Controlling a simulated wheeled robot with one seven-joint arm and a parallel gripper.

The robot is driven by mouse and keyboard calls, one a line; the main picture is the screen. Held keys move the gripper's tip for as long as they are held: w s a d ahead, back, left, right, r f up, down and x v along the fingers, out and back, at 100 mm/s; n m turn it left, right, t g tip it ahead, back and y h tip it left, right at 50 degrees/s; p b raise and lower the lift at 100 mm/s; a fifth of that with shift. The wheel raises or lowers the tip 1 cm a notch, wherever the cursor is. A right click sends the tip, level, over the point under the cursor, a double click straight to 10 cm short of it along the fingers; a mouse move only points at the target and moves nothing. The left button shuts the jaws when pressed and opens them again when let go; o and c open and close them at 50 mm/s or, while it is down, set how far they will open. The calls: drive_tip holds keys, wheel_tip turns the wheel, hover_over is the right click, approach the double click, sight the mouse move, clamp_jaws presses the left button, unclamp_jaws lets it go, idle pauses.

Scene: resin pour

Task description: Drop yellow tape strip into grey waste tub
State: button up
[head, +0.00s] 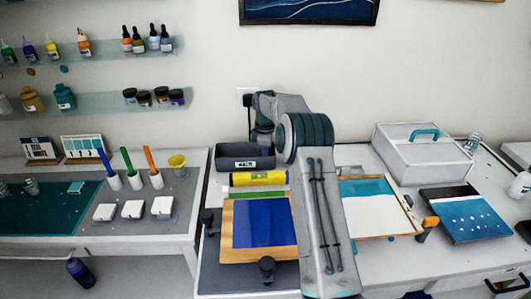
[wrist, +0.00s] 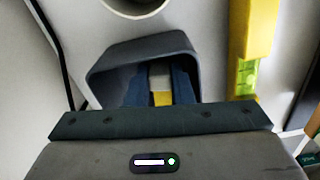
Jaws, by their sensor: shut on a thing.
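The grey waste tub (head: 240,163), with a white label on its front, stands at the back of the bench left of my arm. In the wrist view the tub (wrist: 140,47) opens around my fingertips. My gripper (wrist: 160,88) is shut on the yellow tape strip (wrist: 162,98), which shows between the dark blue fingers with a paler part beyond. Strip and fingers lie within the tub's outline in that view; their height over the tub floor I cannot tell. In the head view the strip is not visible.
A yellow spirit level (head: 259,178) lies just in front of the tub; it also shows in the wrist view (wrist: 252,35). A wood-edged board with a blue panel (head: 262,222) lies nearer, with black clamps (head: 267,268) beside it. A white-and-teal panel (head: 368,212) lies right of my arm.

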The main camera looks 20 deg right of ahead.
drive_tip(key=o, duration=0.9)
drive_tip(key=shift+o, duration=0.3)
drive_tip(key=shift+f, duration=0.1)
drive_tip(key=shift+c, duration=0.3)
